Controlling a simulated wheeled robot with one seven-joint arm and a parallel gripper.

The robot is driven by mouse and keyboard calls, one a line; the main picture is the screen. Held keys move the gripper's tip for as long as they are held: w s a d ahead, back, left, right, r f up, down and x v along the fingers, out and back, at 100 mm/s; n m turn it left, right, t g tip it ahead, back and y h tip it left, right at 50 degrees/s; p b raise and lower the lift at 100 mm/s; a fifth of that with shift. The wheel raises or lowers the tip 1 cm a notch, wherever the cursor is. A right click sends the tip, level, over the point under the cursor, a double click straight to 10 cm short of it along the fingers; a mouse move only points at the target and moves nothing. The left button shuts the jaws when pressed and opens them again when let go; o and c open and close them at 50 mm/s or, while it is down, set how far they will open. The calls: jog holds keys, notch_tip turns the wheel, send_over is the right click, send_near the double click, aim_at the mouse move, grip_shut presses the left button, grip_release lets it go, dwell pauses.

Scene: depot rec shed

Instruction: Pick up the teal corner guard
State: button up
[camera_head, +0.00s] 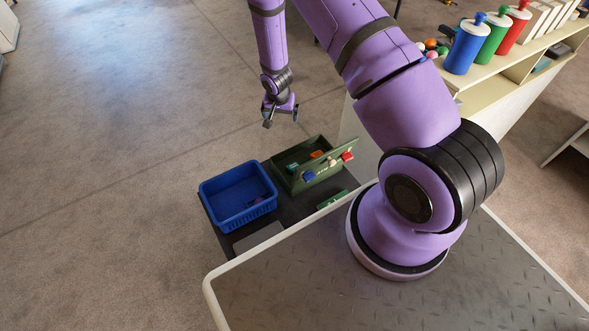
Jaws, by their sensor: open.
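I cannot make out the teal corner guard for certain. A small teal-green piece (292,166) shows inside the open green box (283,181), too small to tell its shape. Another flat green piece (332,199) lies on the dark surface in front of the box, partly behind my base's edge. My gripper (281,117) is open and seems empty. It hangs in the air, above and to the left of the green box in the picture, apart from everything.
A blue basket (211,212) with small dark items stands left of the green box on a dark low surface (223,238). Orange, blue and red pieces show at the box. A pale shelf (480,78) with blue, green and red canisters stands at right. Floor at left is clear.

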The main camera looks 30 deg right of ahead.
jog(key=shift+m+g, duration=0.4)
jog(key=shift+m, duration=0.1)
jog(key=s+f, duration=0.2)
jog(key=f, duration=0.3)
jog(key=s+f, duration=0.2)
jog(key=f, duration=0.4)
jog(key=s+d+f, duration=0.1)
jog(key=s+f, duration=0.1)
jog(key=f, duration=0.4)
jog(key=shift+s+f, duration=0.1)
jog(key=shift+f, duration=0.15)
jog(key=shift+w+d+f, duration=0.15)
jog(key=shift+d+f, duration=0.05)
jog(key=shift+f, duration=1.5)
jog(key=shift+w+d+f, duration=0.1)
jog(key=shift+d+f, duration=0.1)
jog(key=shift+f, duration=1.55)
jog(key=shift+w+d+f, duration=0.15)
jog(key=shift+d+f, duration=0.05)
jog(key=shift+f, duration=1.5)
jog(key=c, duration=0.9)
